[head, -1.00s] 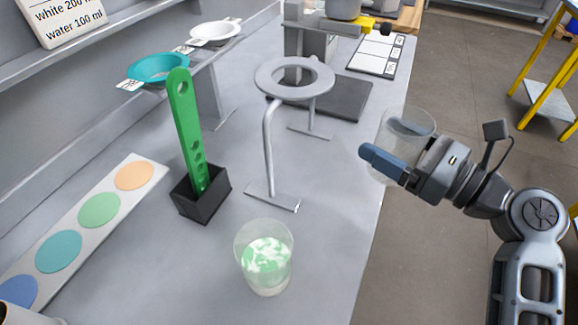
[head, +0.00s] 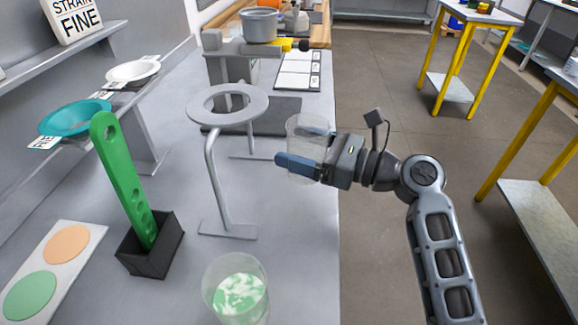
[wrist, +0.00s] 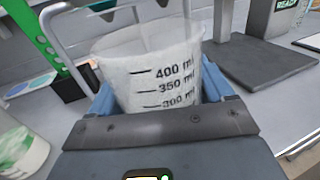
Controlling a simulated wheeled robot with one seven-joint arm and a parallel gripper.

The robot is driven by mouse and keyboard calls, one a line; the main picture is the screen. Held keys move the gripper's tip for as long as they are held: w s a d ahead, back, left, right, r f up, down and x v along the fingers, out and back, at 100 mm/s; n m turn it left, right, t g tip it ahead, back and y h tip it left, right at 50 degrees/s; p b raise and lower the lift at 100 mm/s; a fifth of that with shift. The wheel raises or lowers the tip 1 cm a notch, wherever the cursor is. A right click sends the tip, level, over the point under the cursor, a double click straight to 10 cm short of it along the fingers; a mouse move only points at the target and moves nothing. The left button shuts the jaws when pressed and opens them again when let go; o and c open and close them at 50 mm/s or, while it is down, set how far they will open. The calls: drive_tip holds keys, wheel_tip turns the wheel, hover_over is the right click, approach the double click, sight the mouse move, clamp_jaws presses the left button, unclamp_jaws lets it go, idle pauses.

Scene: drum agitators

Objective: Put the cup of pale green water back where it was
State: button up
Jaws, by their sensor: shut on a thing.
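My gripper (head: 300,163) is shut on a clear measuring cup (head: 309,126) and holds it upright at the bench's right edge. The held cup also shows in the wrist view (wrist: 150,75), with marks from 300 to 400 ml between the blue fingers. It looks nearly colourless; I cannot make out a pale green tint or the liquid level. Another clear cup (head: 236,292) stands on the bench at the bottom of the head view, with swirled green and white contents. It shows partly at the left of the wrist view (wrist: 18,150).
A grey ring stand (head: 228,118) stands left of my gripper. A black holder with a green perforated paddle (head: 125,185) stands further left. Teal (head: 75,117) and white (head: 132,71) strainers sit at the back left. The bench (head: 295,250) is clear in front of my gripper.

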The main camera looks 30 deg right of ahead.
drive_tip(key=shift+w+a+f, duration=0.5)
drive_tip(key=shift+w+a, duration=0.1)
drive_tip(key=shift+a, duration=0.05)
drive_tip(key=shift+a+f, duration=0.1)
drive_tip(key=shift+f, duration=1.95)
drive_tip(key=shift+f, duration=0.15)
drive_tip(key=o, duration=1)
drive_tip(key=shift+c, duration=0.2)
drive_tip(key=b+v, duration=0.1)
drive_tip(key=v, duration=1.1)
